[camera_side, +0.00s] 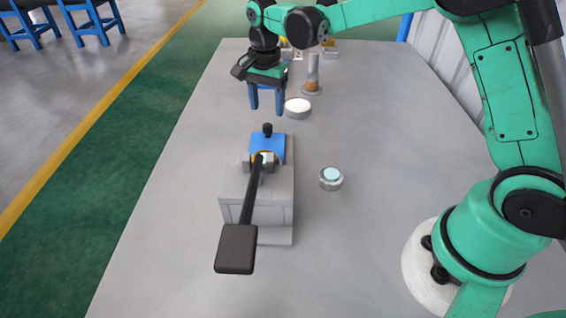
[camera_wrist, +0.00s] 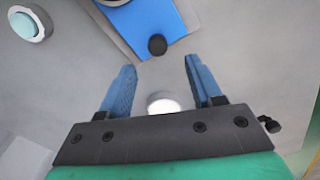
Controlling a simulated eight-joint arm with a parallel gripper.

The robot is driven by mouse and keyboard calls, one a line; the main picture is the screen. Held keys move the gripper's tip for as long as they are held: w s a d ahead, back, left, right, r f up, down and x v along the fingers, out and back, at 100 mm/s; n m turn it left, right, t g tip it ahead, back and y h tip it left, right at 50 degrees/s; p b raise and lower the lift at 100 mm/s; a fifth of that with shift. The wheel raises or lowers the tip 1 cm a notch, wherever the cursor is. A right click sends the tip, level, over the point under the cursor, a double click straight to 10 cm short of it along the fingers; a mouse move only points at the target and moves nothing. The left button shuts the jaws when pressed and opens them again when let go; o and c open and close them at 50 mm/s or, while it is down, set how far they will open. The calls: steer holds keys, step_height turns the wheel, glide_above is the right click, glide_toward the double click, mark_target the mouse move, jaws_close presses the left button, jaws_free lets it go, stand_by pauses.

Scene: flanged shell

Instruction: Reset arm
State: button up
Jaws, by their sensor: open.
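My gripper (camera_side: 266,103), with two blue fingers, hangs open and empty above the table, beyond the grey block. In the wrist view the fingers (camera_wrist: 160,66) are spread, with bare table between their tips. A round part with a white top (camera_side: 298,107) stands just to the right of the fingers in the side view. It also shows low between the fingers in the wrist view (camera_wrist: 162,102), partly cut off by the gripper body.
A grey block fixture (camera_side: 234,187) carries a blue plate (camera_side: 275,149), a black knob (camera_side: 267,129) and a long black lever (camera_side: 237,248) jutting forward. A round teal-topped part (camera_side: 331,177) stands right of it. A flanged post (camera_side: 312,75) stands farther back.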

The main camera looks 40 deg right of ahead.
steer(key=s+r+n+t, duration=0.3)
steer(key=s+n, duration=0.3)
steer(key=s, duration=0.1)
steer(key=s+r+n+t, duration=0.3)
steer(key=s+n+t, duration=0.1)
steer(key=s+n, duration=0.3)
steer(key=shift+s+n, duration=0.3)
steer(key=shift+s, duration=0.35)
stand_by(0.7)
